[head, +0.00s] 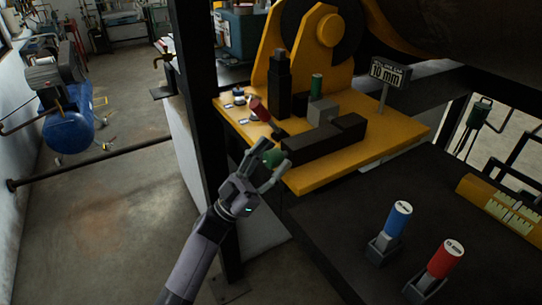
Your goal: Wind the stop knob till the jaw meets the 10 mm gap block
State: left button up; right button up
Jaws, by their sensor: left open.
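My left gripper (266,165) is open, with its fingers at either side of a green knob (273,157) at the near left end of a long dark block (325,142). I cannot tell whether the fingers touch this knob, which looks like the stop knob. A grey block (322,112) stands against the dark block, and a green cylinder (317,85) rises beside or behind it; this may be the gap block and its handle. A red-ended dark handle (259,109) sticks up at the left. Which part is the jaw, and any gap there, is too small to tell. My right gripper is out of view.
All this sits on a yellow plate (398,142) with a "10 mm" sign (389,75). A blue-topped piece (396,220) and a red-topped piece (444,258) stand on the dark table (330,225). A black post (200,90) rises left of the plate.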

pick_arm(q)
jog(key=shift+c, duration=0.5)
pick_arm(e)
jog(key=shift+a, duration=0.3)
pick_arm(q)
jog(key=shift+c, duration=0.7)
jog(key=c, duration=0.9)
jog(key=shift+f+m+g+h+b, duration=0.2)
jog(key=shift+m+g+h+b, duration=0.1)
jog(key=shift+m+g+b, duration=0.6)
jog(key=m+g+h+b, duration=0.1)
jog(key=m+g+b, duration=0.6)
jog(key=m+g, duration=0.1)
jog(key=shift+m+g+b, duration=0.3)
jog(key=shift+m, duration=0.6)
jog(key=shift+m+g+b, duration=0.75)
jog(key=shift+m+g, duration=0.15)
jog(key=shift+m, duration=0.1)
jog(key=shift+r+m+g, duration=0.1)
jog(key=shift+m+g, duration=0.2)
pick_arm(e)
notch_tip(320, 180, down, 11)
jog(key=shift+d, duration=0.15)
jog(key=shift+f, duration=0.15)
